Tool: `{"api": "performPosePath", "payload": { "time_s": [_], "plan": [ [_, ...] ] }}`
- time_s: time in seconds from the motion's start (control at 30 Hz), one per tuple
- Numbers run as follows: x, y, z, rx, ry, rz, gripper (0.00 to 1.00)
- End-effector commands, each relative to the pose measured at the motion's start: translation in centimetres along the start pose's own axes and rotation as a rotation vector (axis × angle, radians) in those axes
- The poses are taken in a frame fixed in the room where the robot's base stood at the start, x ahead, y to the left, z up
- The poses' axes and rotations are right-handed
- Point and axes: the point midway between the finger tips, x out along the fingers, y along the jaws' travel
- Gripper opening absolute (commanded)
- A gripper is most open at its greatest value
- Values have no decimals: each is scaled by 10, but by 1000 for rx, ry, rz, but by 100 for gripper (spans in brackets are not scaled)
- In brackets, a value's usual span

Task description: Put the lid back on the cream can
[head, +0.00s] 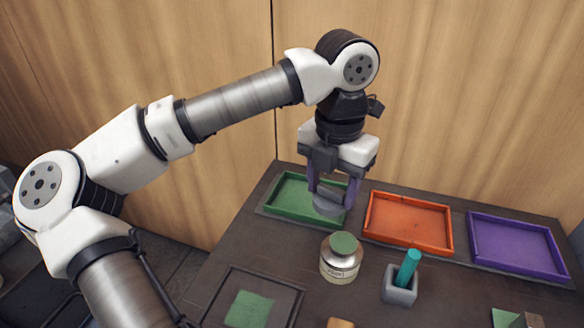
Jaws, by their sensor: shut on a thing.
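The can (340,265) stands upright on the dark table, with a cream label and a metallic shoulder. A green round surface shows at its top; I cannot tell whether this is its contents or a cover. My gripper (331,198) points down behind the can, over the right part of the green tray. It is shut on a grey round lid (328,208), which looks roughly level between the fingers. I cannot tell whether the lid touches the tray floor.
The green tray (280,190), an orange tray (408,245) and a purple tray (515,272) line the back. A grey holder (399,291) with a teal stick (407,267) stands right of the can. A dark framed square (250,309) with a green patch lies front left.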

Motion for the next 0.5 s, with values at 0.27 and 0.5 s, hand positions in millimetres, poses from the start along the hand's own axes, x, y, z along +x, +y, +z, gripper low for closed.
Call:
{"api": "performPosePath", "payload": {
  "time_s": [0.27,0.5],
  "plan": [
    [15,-34,4,244,2,-3,33],
    [28,-33,4,242,1,-4,33]
  ]
}}
